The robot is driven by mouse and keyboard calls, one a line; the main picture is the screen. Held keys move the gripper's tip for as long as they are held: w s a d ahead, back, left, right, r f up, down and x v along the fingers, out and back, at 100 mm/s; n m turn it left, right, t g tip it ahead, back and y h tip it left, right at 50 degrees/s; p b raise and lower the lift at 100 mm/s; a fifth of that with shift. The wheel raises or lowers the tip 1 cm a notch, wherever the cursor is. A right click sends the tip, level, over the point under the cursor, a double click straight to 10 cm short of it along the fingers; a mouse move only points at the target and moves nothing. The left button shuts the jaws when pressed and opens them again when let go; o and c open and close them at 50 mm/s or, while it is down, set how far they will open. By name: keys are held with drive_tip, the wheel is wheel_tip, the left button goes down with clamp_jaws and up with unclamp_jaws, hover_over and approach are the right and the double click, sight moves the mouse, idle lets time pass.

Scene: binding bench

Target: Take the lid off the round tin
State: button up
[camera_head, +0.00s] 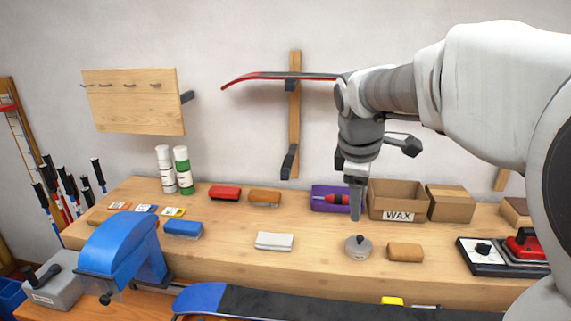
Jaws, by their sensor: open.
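The round tin (358,250) is a small grey tin standing on the wooden bench. Its lid (358,241) sits on top and has a dark knob in the middle. My gripper (356,218) points down just above and behind the tin in the picture, with its fingers apart from the knob as far as I can see. The gripper is open and holds nothing. From this angle I see the fingers nearly edge-on, so the gap between them is hidden.
A tan block (405,252) lies just right of the tin. Behind stand a purple tray (326,205) and a cardboard box marked WAX (397,214). A folded white cloth (274,241) lies to the left. A dark board (300,303) spans the front.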

drive_tip(key=w+d+f+n+g+p, duration=0.1)
drive_tip(key=w+d+f+n, duration=0.15)
drive_tip(key=w, duration=0.35)
drive_tip(key=w+d+f+n+p, duration=0.1)
drive_tip(key=w+n, duration=0.3)
drive_tip(key=w, duration=0.2)
drive_tip(key=n+g+p, duration=0.1)
drive_tip(key=n+p, duration=0.1)
drive_tip(key=n, duration=0.3)
approach(360, 237)
drive_tip(key=f, duration=0.1)
drive_tip(key=d+f+p, duration=0.1)
drive_tip(key=f, duration=0.1)
drive_tip(key=shift+w+d+f, duration=0.1)
drive_tip(key=shift+d+f, duration=0.1)
drive_tip(key=shift+w+d+f+p, duration=0.1)
drive_tip(key=shift+f+p, duration=0.15)
drive_tip(key=shift+f, duration=0.6)
drive_tip(key=shift+w+f+p, duration=0.1)
drive_tip(key=shift+f+p, duration=0.1)
drive_tip(key=shift+f, duration=0.7)
drive_tip(key=shift+w+f+p, duration=0.1)
drive_tip(key=shift+f+p, duration=0.15)
drive_tip(key=shift+f, duration=0.6)
clamp_jaws()
